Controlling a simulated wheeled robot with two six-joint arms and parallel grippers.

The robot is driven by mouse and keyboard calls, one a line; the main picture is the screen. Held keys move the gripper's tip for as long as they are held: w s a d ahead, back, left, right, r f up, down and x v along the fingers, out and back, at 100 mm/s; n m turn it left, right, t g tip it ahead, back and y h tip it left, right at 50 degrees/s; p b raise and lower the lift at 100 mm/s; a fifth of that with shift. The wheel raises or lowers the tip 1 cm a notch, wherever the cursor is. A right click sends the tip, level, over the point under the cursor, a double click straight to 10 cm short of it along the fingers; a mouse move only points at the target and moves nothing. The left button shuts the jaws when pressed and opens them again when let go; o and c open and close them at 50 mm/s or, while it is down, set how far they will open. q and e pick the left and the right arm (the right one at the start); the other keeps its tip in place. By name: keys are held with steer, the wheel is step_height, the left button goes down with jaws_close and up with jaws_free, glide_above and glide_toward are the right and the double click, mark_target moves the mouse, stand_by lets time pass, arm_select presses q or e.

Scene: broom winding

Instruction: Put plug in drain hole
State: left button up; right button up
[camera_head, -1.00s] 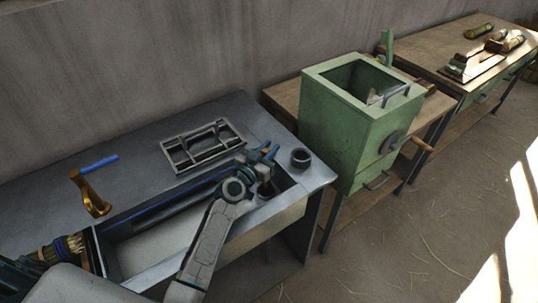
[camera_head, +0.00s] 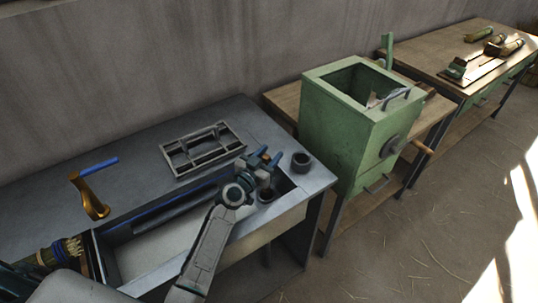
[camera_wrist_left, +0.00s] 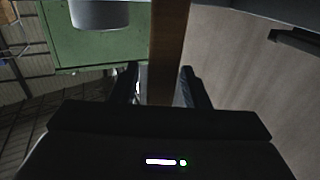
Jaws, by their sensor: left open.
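A dark round cylinder (camera_head: 301,161), which looks like the plug, stands on the sink table's right end. A second dark round piece (camera_head: 267,194) shows low at the basin's right end, partly behind my gripper. It may be the drain; I cannot tell. My left gripper (camera_head: 268,157) is above the basin's right end, left of the cylinder and apart from it, with its blue fingertips spread and empty. In the left wrist view the two dark fingers (camera_wrist_left: 158,85) stand apart, and a pale cylinder (camera_wrist_left: 100,12) shows at the top. My right gripper is out of view.
The sink basin (camera_head: 165,278) has raised walls. A grey metal rack (camera_head: 203,148) lies behind it. A brass tap (camera_head: 92,198) with a blue handle stands at left, near a straw bundle (camera_head: 62,252). A green box (camera_head: 345,135) stands to the right.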

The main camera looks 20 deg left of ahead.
arm_select(q)
steer(key=b+v, duration=0.1)
steer(key=v, duration=0.5)
steer(key=shift+s+a+b, duration=0.15)
steer(key=shift+s+b, duration=0.2)
steer(key=shift+s+a, duration=0.1)
steer(key=shift+s, duration=0.3)
steer(key=shift+r, duration=0.15)
